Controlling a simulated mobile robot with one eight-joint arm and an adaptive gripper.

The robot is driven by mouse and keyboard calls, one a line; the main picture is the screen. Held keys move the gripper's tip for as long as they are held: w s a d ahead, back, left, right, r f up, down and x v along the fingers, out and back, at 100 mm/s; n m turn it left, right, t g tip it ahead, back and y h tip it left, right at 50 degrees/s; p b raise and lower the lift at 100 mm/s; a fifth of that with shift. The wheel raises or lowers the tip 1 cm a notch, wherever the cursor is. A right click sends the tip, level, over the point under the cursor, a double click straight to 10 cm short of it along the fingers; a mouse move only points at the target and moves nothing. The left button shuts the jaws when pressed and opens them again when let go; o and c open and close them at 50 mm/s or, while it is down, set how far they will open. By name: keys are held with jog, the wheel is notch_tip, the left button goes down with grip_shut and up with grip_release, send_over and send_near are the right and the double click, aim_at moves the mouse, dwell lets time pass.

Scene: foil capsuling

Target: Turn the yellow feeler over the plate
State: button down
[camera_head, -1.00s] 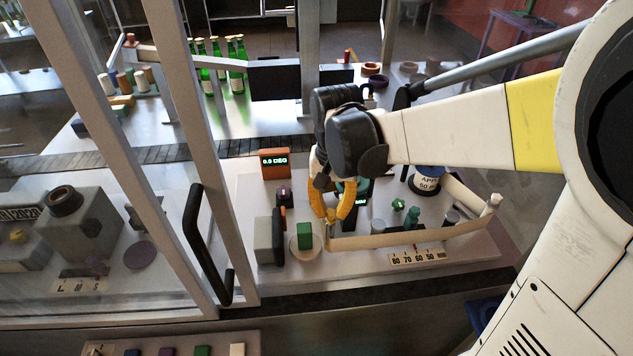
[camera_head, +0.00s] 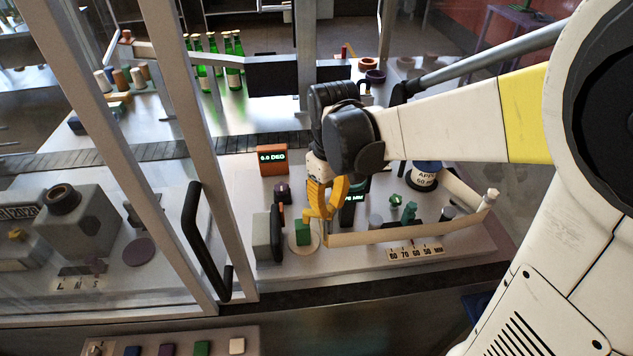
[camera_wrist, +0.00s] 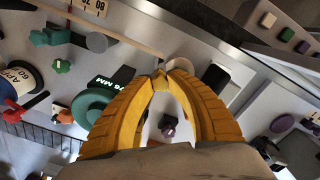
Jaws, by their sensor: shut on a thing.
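My gripper (camera_head: 317,212), with its yellow curved fingers, hangs at the right edge of the round cream plate (camera_head: 295,249). A green block (camera_head: 302,232) stands on the plate, below and beside the fingertips. In the wrist view, the fingertips (camera_wrist: 161,73) meet on a small yellow piece (camera_wrist: 159,82), which seems to be the feeler. It is hard to tell from the yellow fingers, and the rest of it is hidden. Part of the plate (camera_wrist: 182,63) shows behind the tips. The orange display (camera_head: 273,160) reads about 6.0 DEG.
A grey block with a dark disc (camera_head: 267,240) stands left of the plate. A long beige bar (camera_head: 395,234) runs to the right, behind a numbered scale (camera_head: 416,251). A label spool (camera_head: 425,175) stands behind. A door frame with a black handle (camera_head: 195,240) is at the left.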

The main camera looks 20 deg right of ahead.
aim_at(329, 208)
jog(key=shift+n, duration=0.5)
jog(key=c, duration=1.2)
grip_release()
jog(key=shift+r, duration=0.1)
notch_tip(329, 208, up, 12)
jog(key=shift+f, duration=0.1)
jog(key=shift+f, duration=0.1)
